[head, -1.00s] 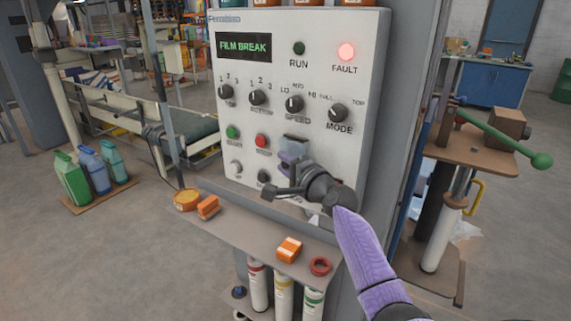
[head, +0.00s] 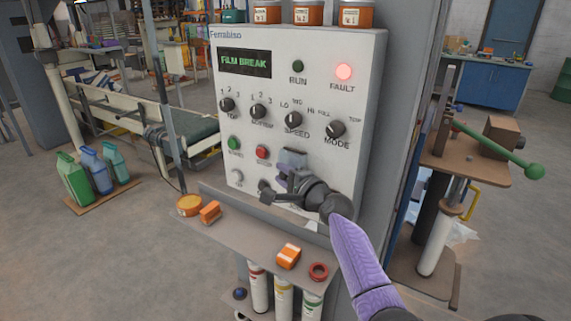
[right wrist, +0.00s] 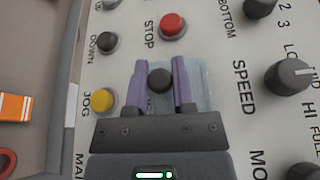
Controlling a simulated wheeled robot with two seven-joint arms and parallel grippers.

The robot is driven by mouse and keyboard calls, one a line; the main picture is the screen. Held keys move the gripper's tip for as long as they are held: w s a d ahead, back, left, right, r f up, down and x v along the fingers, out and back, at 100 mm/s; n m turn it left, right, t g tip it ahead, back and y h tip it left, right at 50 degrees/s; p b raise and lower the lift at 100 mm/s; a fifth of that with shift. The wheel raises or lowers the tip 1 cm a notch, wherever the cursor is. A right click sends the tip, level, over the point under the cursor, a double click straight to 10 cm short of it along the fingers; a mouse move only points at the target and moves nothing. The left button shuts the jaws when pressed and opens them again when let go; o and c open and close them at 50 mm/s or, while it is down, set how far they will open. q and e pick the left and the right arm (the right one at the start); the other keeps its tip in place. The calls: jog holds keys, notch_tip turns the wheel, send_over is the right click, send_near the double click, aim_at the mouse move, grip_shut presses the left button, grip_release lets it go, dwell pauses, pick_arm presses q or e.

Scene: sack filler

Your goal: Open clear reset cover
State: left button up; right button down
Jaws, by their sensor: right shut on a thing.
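The clear reset cover (head: 293,157) is a small bluish see-through flap on the lower right of the white control panel (head: 215,70). It also shows in the right wrist view (right wrist: 203,84), around a dark round button (right wrist: 160,79). My right gripper (head: 288,177) is at the cover, its purple fingers close against the panel. In the right wrist view the fingers (right wrist: 160,82) stand either side of the dark button, over the cover, and are shut on it. The gripper hides the cover's lower part in the head view. I cannot tell how far the cover is tilted. My left gripper is out of view.
A red stop button (head: 262,152) and a green button (head: 233,143) sit left of the cover, with knobs above. The fault lamp (head: 344,72) glows red. A shelf (head: 255,243) with orange items juts out below. A green-handled lever (head: 500,153) stands at right.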

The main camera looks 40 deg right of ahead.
notch_tip(320, 180, up, 3)
jog(key=a+m+g+p, duration=0.1)
jog(key=m+p, duration=0.2)
jog(key=p, duration=0.4)
notch_tip(320, 180, up, 4)
jog(key=m+g+y+p, duration=0.3)
jog(key=m+y+p, duration=0.3)
jog(key=p, duration=0.5)
send_over(283, 174)
jog(key=shift+a+r+m+h, duration=0.1)
jog(key=shift+r+m+h, duration=0.1)
jog(key=shift+m+h, duration=0.5)
jog(key=shift+c, duration=2.4)
grip_release()
jog(key=p+v, duration=0.4)
jog(key=v, duration=0.6)
jog(key=shift+p, duration=0.3)
